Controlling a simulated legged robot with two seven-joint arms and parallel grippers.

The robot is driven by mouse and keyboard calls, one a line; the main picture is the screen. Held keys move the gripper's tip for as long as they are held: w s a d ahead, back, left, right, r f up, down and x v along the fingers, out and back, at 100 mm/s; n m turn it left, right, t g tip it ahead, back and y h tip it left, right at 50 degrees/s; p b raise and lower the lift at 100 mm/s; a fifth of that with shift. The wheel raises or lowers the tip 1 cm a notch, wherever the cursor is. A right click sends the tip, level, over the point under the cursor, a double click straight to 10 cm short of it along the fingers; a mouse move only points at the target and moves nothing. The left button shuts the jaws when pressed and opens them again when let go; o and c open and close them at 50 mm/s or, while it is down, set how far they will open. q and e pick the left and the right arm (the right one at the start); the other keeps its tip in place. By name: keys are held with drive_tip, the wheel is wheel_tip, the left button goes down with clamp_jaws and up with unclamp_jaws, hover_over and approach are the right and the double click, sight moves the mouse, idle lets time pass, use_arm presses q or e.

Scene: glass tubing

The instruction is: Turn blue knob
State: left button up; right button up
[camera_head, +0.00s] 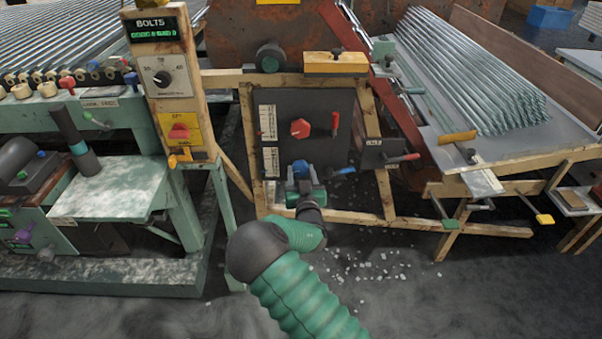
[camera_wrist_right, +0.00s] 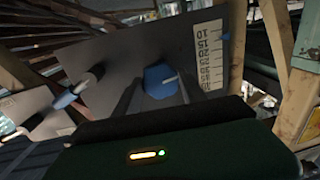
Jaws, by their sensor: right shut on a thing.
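The blue knob (camera_head: 300,166) sits low on the dark panel, below a red knob. In the wrist view, the blue knob (camera_wrist_right: 160,79) shows between the two dark fingers, with a pale pointer at its right side. My right gripper (camera_head: 299,178) reaches up to the panel from below and is shut on the blue knob. In the wrist view its fingers (camera_wrist_right: 156,95) lie on either side of the knob. The gripper hides part of the knob in the head view. My left gripper is in neither view.
The panel (camera_head: 330,112) also carries a red knob (camera_head: 300,128), a red lever (camera_head: 335,123) and white scales (camera_head: 268,122). A blue-handled lever (camera_head: 345,170) is close to the right of the gripper. Wooden posts frame the panel. Glass shards (camera_head: 380,270) lie on the floor.

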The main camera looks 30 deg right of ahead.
drive_tip(key=shift+c, duration=0.9)
drive_tip(key=shift+r+n+p, duration=0.2)
drive_tip(key=shift+n+p, duration=0.4)
drive_tip(key=shift+n, duration=0.4)
drive_tip(key=shift+f+n+p, duration=0.2)
drive_tip(key=shift+n+p, duration=0.1)
drive_tip(key=shift+n, duration=0.1)
drive_tip(key=o, duration=1.4)
drive_tip(key=shift+c, duration=0.2)
